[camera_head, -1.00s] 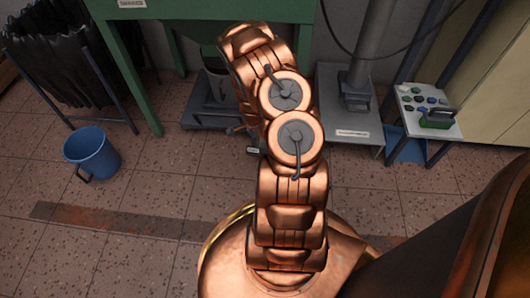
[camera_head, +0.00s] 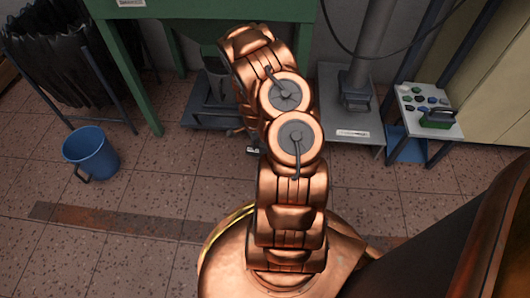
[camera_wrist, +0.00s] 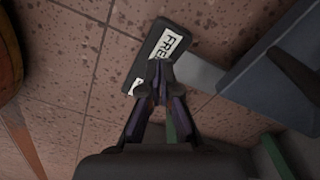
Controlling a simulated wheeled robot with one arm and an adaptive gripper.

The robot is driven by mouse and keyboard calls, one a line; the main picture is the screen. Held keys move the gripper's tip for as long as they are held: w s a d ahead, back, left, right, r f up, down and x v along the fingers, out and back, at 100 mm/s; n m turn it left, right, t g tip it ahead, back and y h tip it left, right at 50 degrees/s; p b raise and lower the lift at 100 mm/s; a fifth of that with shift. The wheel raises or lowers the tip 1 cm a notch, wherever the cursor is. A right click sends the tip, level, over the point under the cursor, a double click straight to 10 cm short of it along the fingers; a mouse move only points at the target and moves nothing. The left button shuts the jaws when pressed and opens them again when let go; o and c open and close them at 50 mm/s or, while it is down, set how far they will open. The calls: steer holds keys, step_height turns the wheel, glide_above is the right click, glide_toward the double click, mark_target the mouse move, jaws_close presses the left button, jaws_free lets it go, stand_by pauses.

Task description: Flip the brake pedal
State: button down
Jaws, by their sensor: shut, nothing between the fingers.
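The brake pedal (camera_wrist: 157,36) is a dark plate with a white label, partly readable as "FRE", in the upper middle of the wrist view. A grey bar (camera_wrist: 190,70) runs from it to a blue-grey machine base. In the head view the pedal (camera_head: 253,150) is a small dark piece low beside my arm. My gripper (camera_wrist: 156,78) is shut and empty, its tips overlapping the pedal's near edge in the wrist view. I cannot tell whether they touch it. My arm mostly hides the gripper in the head view.
A blue bucket (camera_head: 92,155) stands at left. A small table with coloured pieces (camera_head: 428,110) is at right. The tiled floor at left is mostly clear.

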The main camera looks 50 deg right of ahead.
mark_target(255, 151)
steer(key=shift+f+b, duration=0.95)
steer(key=shift+f, duration=0.75)
stand_by(1.2)
steer(key=shift+r, duration=0.1)
steer(key=shift+r+p, duration=1.25)
steer(key=shift+r, duration=2.15)
